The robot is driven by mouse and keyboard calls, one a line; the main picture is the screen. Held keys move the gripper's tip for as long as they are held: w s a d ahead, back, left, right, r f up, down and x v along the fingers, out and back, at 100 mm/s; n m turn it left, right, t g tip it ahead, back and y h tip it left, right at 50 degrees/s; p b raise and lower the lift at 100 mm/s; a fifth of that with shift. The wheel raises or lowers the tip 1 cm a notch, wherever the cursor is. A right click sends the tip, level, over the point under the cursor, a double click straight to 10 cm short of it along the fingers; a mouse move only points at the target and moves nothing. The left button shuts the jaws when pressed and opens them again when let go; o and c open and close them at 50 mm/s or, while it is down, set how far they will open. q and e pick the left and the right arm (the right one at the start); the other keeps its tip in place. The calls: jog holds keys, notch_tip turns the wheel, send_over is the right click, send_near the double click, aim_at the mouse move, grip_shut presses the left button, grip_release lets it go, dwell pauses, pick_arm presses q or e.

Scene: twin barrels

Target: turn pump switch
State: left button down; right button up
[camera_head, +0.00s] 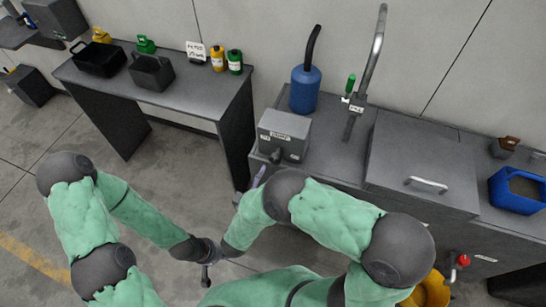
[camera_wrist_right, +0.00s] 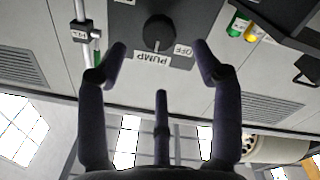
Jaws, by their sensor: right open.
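The pump switch is a round dark knob (camera_wrist_right: 157,32) on the front of a grey box (camera_head: 284,135). In the right wrist view, labels reading PUMP (camera_wrist_right: 151,57) and OFF (camera_wrist_right: 183,50) sit close to the knob, upside down. My right gripper (camera_wrist_right: 158,58) is open and empty, its dark fingers spread to either side of the knob and apart from it. In the head view my right gripper (camera_head: 254,180) is partly hidden by my arm, just below the box. My left gripper (camera_head: 207,272) hangs low at the left, small and dark; its opening is unclear.
A blue bottle (camera_head: 305,90) and a bent metal pipe (camera_head: 371,52) stand behind the box. A grey lidded bench (camera_head: 422,165) and a blue container (camera_head: 517,190) are to the right. A dark table (camera_head: 190,92) with cans stands left; floor between is clear.

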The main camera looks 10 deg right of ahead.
aim_at(274, 161)
jog(key=b+x, duration=0.2)
jog(key=x, duration=0.7)
jog(key=c, duration=1.1)
